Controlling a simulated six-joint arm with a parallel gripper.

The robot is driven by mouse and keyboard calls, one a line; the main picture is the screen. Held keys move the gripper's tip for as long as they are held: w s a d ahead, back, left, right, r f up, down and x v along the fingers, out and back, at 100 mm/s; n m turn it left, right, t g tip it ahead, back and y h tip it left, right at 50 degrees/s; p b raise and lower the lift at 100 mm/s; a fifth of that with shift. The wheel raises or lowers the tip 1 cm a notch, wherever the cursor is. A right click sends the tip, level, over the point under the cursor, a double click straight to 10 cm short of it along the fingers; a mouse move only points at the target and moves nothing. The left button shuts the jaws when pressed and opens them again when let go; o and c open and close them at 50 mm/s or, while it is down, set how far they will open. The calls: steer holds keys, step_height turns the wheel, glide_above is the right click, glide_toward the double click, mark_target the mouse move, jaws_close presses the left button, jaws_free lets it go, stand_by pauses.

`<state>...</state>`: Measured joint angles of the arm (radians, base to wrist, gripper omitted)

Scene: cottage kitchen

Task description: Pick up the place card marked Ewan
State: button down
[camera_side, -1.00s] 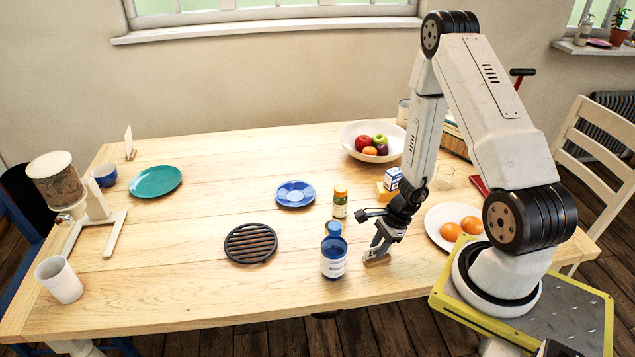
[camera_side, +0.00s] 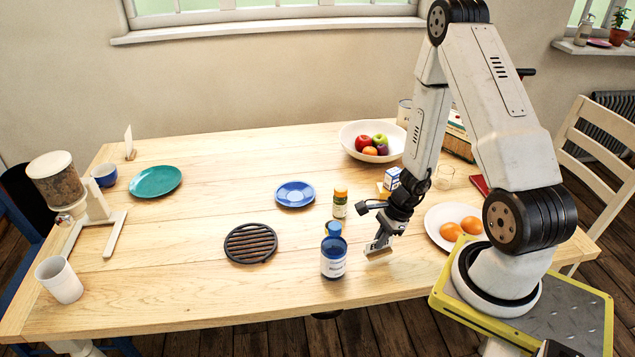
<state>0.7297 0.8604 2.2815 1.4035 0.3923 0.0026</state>
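My gripper (camera_side: 379,244) points down over the right front of the table, just right of the blue-lidded jar. It is shut on a small place card with a wooden base (camera_side: 378,254), which appears held a little above the tabletop. The fingers cover much of this card, and I cannot read its name. Another white place card (camera_side: 128,138) stands upright in a wooden base at the back left, far from my gripper. Its face is turned aside, so its name cannot be read.
A plate with orange fruit (camera_side: 432,219) is to the right. A black trivet (camera_side: 250,243) and blue plate (camera_side: 295,194) lie further left. The front-middle tabletop is clear.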

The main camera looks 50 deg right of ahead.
steer(key=shift+r, duration=3.75)
steer(key=shift+r, duration=0.1)
